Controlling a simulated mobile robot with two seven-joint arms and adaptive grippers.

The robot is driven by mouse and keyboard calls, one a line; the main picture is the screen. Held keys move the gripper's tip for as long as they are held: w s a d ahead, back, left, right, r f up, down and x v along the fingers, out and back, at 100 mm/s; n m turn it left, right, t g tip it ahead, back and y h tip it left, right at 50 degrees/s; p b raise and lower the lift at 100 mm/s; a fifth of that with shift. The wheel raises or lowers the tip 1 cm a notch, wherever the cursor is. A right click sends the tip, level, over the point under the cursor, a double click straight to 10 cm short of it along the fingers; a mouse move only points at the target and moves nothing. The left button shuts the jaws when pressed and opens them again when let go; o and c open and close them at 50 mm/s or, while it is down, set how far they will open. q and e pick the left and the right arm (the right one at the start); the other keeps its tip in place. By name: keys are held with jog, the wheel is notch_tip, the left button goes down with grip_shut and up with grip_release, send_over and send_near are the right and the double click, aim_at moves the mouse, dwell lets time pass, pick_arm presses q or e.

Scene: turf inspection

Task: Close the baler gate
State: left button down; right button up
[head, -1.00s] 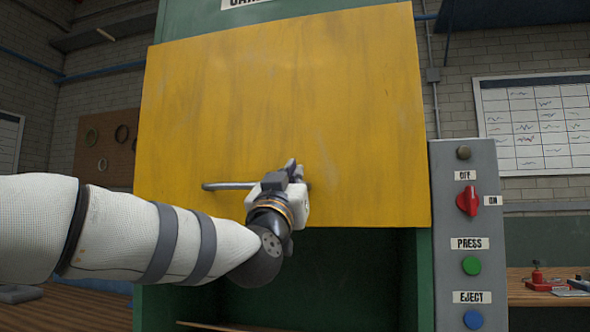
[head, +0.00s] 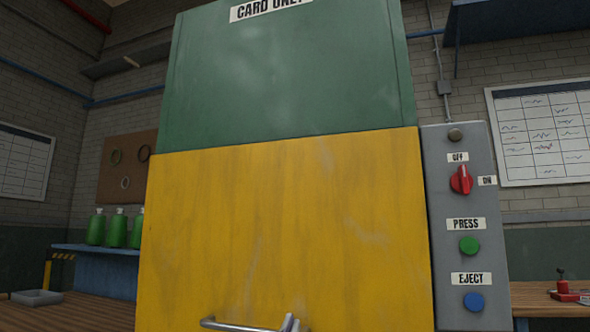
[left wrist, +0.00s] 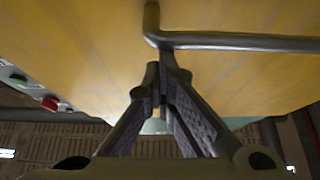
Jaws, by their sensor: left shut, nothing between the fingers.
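The yellow baler gate (head: 285,225) covers the lower front of the green baler (head: 290,85). Its bottom edge is below the head view, so I cannot see how low it reaches. Its grey bar handle (head: 228,324) shows at the bottom of the head view, and the bent bar also shows in the left wrist view (left wrist: 240,42). My left gripper (head: 291,322) is at the handle's right end, mostly cut off by the frame. In the left wrist view its fingers (left wrist: 160,82) are shut and empty, close to the gate and the handle's bend. I cannot tell whether they touch.
A grey control panel (head: 466,210) with a red switch (head: 461,180), green PRESS button (head: 469,246) and blue EJECT button (head: 474,302) stands right of the gate. Green bottles (head: 116,229) stand on a blue bench at left. A wooden bench (head: 540,300) is at right.

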pick_arm(q)
notch_tip(320, 180, down, 8)
jog(key=b, duration=0.2)
jog(key=shift+f, duration=0.25)
pick_arm(e)
jog(key=s+f, duration=0.2)
jog(key=shift+f+g, duration=0.3)
jog(key=shift+f, duration=0.1)
pick_arm(q)
jog(key=shift+a, duration=0.1)
